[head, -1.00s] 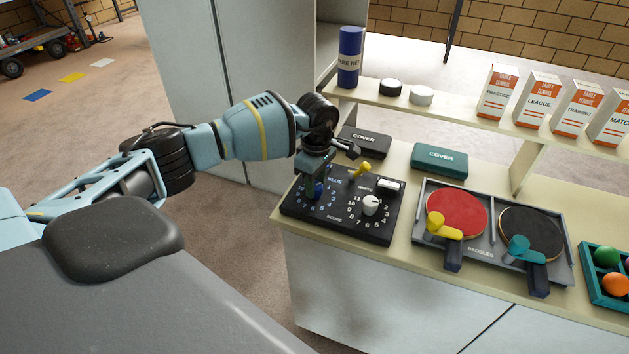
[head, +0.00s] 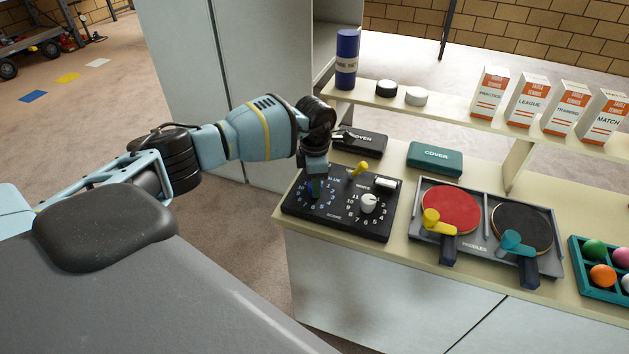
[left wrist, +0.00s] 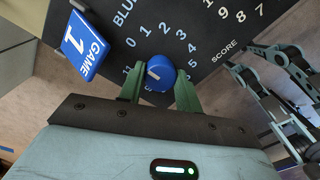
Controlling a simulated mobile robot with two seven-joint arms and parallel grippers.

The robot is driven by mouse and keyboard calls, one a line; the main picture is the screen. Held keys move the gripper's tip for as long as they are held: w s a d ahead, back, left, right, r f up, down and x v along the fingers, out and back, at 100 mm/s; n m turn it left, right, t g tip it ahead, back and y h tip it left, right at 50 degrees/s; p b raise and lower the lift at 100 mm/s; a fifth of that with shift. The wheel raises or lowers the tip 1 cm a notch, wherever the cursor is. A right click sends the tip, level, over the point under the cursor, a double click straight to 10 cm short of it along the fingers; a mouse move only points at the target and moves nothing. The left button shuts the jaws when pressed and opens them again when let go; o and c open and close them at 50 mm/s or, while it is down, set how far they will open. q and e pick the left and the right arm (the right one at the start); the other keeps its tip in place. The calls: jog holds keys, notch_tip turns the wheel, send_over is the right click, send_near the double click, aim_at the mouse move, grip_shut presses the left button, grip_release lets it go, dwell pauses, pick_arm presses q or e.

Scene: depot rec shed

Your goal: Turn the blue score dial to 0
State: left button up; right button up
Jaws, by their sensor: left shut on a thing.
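The black score board (head: 335,226) lies flat at the left end of the counter, with a ring of numbers on each half. The blue score dial (head: 315,188) is on its left half, mostly hidden by my left gripper (head: 314,186) in the head view. In the left wrist view the blue dial (left wrist: 157,71) sits between the green fingers of my left gripper (left wrist: 158,88), which are shut on it. A white mark shows on the dial, but I cannot tell exactly which number it points at. A white dial (head: 368,203) stands on the right half.
A yellow peg (head: 359,168) and white block (head: 385,183) stand on the board. A blue GAME 1 card (left wrist: 84,46) stands close to the gripper. Black (head: 360,144) and teal (head: 435,158) cases lie behind; a paddle tray (head: 482,262) lies right.

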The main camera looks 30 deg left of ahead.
dwell(0.4)
pick_arm(q)
jog(key=o, duration=1)
jog(key=shift+w+a+r, duration=0.1)
jog(key=shift+r, duration=3.85)
